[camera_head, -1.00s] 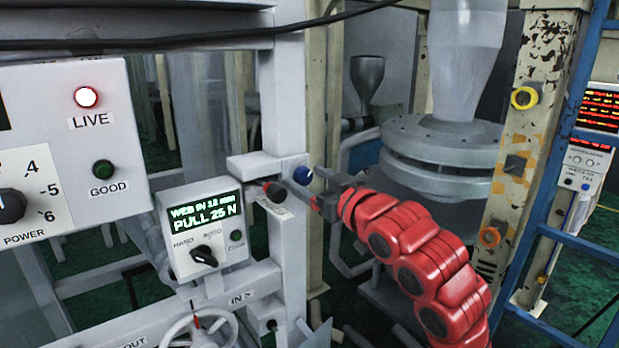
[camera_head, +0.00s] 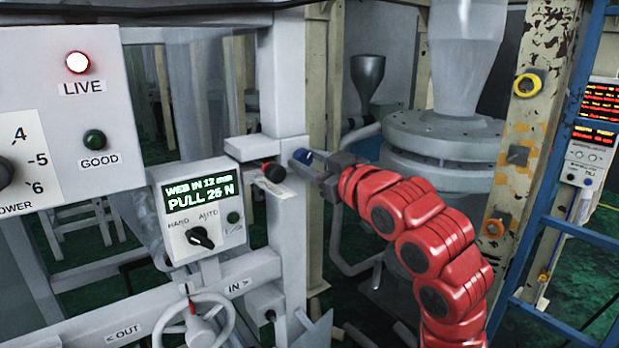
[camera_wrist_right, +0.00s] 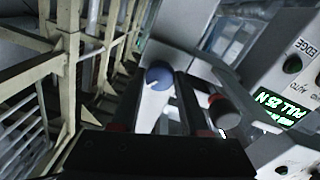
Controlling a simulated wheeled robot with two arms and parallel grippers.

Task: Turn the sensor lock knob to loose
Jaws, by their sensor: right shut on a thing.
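The blue knob (camera_head: 303,156) sits on the side of the grey frame post. In the right wrist view the same blue knob (camera_wrist_right: 159,77), with a white mark on its face, lies between my fingertips. My right gripper (camera_head: 316,164) reaches in from the right and is shut on this knob; it also shows in the right wrist view (camera_wrist_right: 160,84). Whether it is the sensor lock knob I cannot read. A dark knob (camera_head: 274,171) with a small label stands just left of it, outside the fingers. My left gripper is not in view.
A control box (camera_head: 200,212) with a green display and a black selector is at lower left. A handwheel (camera_head: 197,325) stands below it. A panel (camera_head: 75,120) with a lit LIVE lamp is at far left. A beige column (camera_head: 527,150) stands right of my arm.

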